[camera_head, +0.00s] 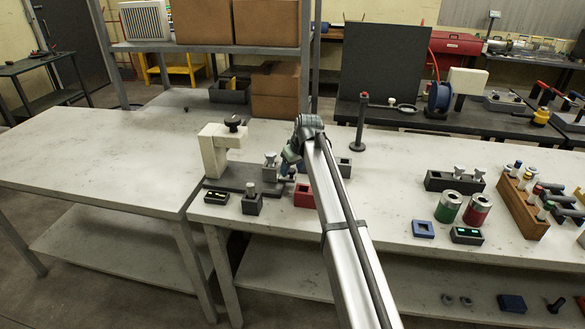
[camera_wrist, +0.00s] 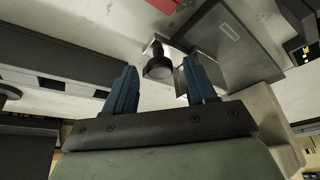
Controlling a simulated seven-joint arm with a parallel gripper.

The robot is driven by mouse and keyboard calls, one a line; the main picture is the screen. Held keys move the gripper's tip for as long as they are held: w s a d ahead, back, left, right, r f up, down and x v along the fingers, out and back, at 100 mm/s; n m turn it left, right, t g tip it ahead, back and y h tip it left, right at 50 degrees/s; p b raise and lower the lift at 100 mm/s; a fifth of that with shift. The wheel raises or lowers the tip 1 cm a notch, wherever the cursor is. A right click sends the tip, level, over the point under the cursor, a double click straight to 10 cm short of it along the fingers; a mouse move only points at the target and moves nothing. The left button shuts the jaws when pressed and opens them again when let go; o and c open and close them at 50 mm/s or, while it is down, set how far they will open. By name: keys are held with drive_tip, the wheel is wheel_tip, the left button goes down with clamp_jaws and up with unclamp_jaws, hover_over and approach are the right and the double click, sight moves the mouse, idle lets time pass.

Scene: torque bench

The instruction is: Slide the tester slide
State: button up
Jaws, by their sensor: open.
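The tester stands on the bench left of my arm in the head view, with a beige C-shaped frame (camera_head: 213,153) and a dark base plate (camera_head: 236,178). A small silver slide with a knob (camera_head: 270,159) sits at the base's right end. My gripper (camera_head: 290,160) is beside this end, partly hidden by my arm. In the wrist view, my gripper's blue fingers (camera_wrist: 160,65) are open. A dark round knob (camera_wrist: 158,68) on a silver block shows between or just beyond the fingertips; I cannot tell whether they touch. The labelled dark plate (camera_wrist: 235,45) lies to its right.
A dark block with a silver post (camera_head: 251,205), a small display box (camera_head: 216,197) and a red tray (camera_head: 304,196) stand near the front edge. Green (camera_head: 448,207) and red cylinders and a wooden rack (camera_head: 522,208) stand right. The left table (camera_head: 100,155) is mostly clear.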

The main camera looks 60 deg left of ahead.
drive_tip(key=shift+a+f, duration=0.1)
drive_tip(key=shift+f, duration=0.05)
clamp_jaws()
idle(0.5)
